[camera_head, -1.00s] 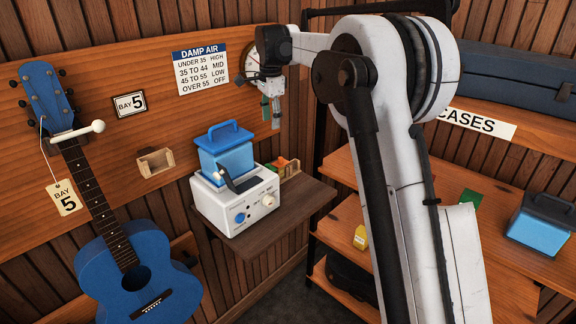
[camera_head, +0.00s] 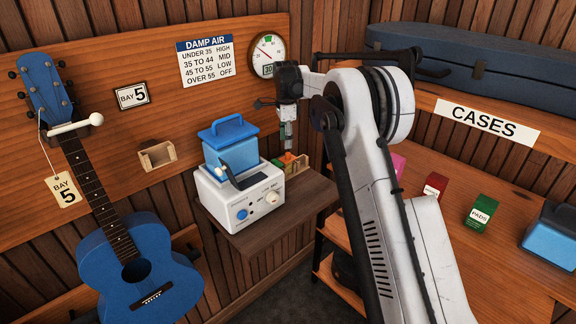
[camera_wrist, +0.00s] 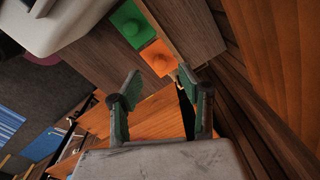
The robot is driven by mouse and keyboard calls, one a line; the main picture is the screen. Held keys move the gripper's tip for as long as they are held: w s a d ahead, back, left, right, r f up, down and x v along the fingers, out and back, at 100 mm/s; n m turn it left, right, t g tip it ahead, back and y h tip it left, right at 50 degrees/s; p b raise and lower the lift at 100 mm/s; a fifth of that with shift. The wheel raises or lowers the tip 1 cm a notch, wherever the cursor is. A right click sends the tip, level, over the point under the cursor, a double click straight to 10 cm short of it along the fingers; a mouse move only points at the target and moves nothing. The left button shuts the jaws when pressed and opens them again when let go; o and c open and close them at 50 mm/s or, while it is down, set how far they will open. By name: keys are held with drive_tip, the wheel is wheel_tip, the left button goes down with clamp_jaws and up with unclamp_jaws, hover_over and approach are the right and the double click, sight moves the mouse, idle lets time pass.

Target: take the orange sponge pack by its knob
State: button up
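The orange sponge pack (camera_wrist: 158,58) shows in the wrist view with a small round knob on top. It lies beside a green pack (camera_wrist: 130,24), which also has a knob, in a wooden holder. In the head view the orange pack (camera_head: 289,158) is small, on the shelf right of the white device. My gripper (camera_wrist: 160,78) is open and empty, its fingers apart with the orange pack just beyond the tips in the wrist view. In the head view my gripper (camera_head: 289,143) hangs pointing down above the packs, apparently not touching them.
The white device (camera_head: 240,205) with a blue tank (camera_head: 230,150) stands close left on the small wall shelf (camera_head: 305,200). A round gauge (camera_head: 267,54) hangs behind. Boxes, including a green pads box (camera_head: 481,213), stand on the right-hand shelf.

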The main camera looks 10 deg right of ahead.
sight(288, 153)
drive_tip(key=shift+d+f+p, duration=0.2)
drive_tip(key=shift+f+p, duration=0.1)
drive_tip(key=shift+f, duration=1.2)
drive_tip(key=shift+d+f+p, duration=0.2)
drive_tip(key=shift+f+p, duration=0.05)
drive_tip(key=shift+f, duration=1.25)
clamp_jaws()
